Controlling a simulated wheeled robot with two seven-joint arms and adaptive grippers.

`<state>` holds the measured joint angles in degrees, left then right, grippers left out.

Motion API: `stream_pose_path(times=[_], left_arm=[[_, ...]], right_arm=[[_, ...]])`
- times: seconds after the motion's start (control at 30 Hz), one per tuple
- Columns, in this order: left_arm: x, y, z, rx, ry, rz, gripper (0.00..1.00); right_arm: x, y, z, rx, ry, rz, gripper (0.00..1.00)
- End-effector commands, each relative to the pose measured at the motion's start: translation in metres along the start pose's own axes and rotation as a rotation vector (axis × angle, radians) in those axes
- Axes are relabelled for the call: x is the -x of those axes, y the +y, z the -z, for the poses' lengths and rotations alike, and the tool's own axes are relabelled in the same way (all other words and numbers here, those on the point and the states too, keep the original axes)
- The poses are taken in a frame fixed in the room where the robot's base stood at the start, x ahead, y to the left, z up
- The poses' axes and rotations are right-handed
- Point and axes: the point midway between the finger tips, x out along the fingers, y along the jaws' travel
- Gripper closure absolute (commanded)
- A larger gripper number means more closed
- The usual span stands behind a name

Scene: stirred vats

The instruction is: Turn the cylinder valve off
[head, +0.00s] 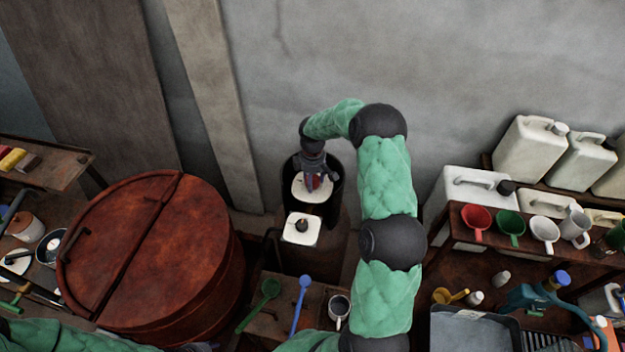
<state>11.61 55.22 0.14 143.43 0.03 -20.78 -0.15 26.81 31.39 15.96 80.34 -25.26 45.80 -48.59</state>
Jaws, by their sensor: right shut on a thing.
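My right gripper (312,184) points down at the back of the work area, against the wall. It is shut on a small, partly hidden thing with red showing between the fingers, seemingly the cylinder valve. Below it is a pale top (300,194) within a dark round collar (333,204), which looks like the cylinder. The gripper covers most of the valve, so its position cannot be read. Only a green-sleeved part of my left arm shows at the bottom left; its gripper is out of view.
A large rust-red lidded vat (205,260) stands to the left. A white-topped block with a dark knob (300,229) is just in front. A green ladle (268,289), blue ladle (303,290) and mug (339,308) are nearer. Shelves with white jugs (530,150) stand right.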

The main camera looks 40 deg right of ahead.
Motion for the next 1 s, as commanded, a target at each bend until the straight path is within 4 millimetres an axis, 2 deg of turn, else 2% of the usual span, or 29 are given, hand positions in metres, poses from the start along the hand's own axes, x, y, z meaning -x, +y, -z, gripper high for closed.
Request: stream_pose_path(times=[0.37,1.0], left_arm=[[-0.017,-0.006,0.001,0.0,0.0,0.0,0.6],[-0.069,-0.024,0.003,0.0,0.0,0.0,0.6]], right_arm=[[-0.004,0.0,0.0,-0.129,0.001,-0.001,0.81],[-0.005,0.0,0.0,-0.714,-0.001,0.001,0.81]])
